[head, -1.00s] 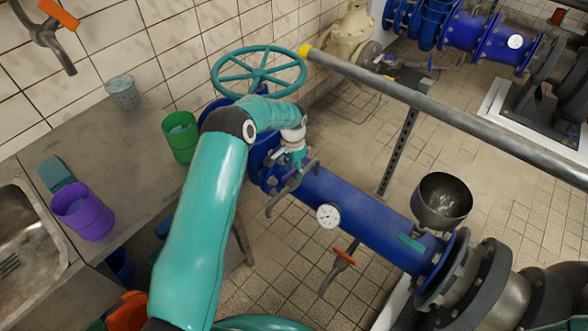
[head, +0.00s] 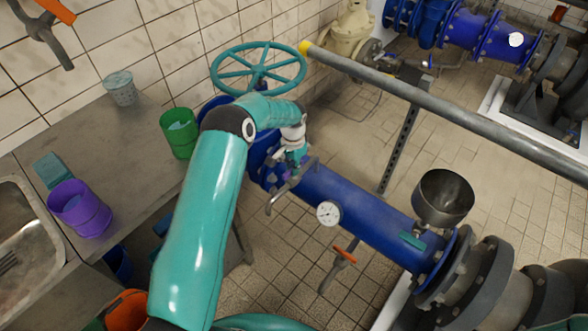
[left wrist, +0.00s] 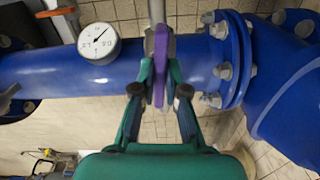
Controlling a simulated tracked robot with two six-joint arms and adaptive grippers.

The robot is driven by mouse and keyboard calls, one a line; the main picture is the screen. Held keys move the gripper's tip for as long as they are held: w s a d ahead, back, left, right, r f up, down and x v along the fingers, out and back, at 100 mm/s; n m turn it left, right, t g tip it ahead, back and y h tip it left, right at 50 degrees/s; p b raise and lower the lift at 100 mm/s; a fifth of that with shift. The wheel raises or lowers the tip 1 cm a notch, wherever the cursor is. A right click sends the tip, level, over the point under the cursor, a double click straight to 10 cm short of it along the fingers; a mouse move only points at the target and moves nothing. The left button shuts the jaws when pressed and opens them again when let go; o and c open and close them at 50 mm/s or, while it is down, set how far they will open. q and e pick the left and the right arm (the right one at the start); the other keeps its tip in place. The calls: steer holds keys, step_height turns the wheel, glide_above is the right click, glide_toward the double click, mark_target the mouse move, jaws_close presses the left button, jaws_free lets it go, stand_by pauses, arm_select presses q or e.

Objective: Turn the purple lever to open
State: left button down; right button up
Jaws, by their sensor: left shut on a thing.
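The purple lever (left wrist: 160,66) stands upright in the middle of the left wrist view, in front of the blue pipe. My left gripper (left wrist: 160,80) is shut on it, with one finger on each side. In the head view my left arm reaches over the bench to the blue pipe (head: 365,217), and the left gripper (head: 287,178) is at the pipe's near side, beside the flange. The lever is mostly hidden there by the gripper and wrist. My right gripper is not in view.
A pressure gauge (head: 328,213) and an orange-handled valve (head: 345,255) sit along the pipe. A teal handwheel (head: 258,70) stands behind my wrist. A grey rail (head: 440,103) crosses beyond. The bench holds a green cup (head: 179,134) and a purple cup (head: 80,210).

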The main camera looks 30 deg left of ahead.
arm_select(q)
steer(key=shift+f+n+b, duration=0.25)
steer(key=shift+n+b, duration=0.2)
steer(key=shift+n, duration=0.05)
steer(key=shift+r, duration=0.1)
steer(key=shift+r+n, duration=0.1)
steer(key=shift+n, duration=0.3)
steer(key=c, duration=1.2)
jaws_free()
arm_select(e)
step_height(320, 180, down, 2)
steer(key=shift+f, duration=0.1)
arm_select(q)
step_height(320, 180, up, 12)
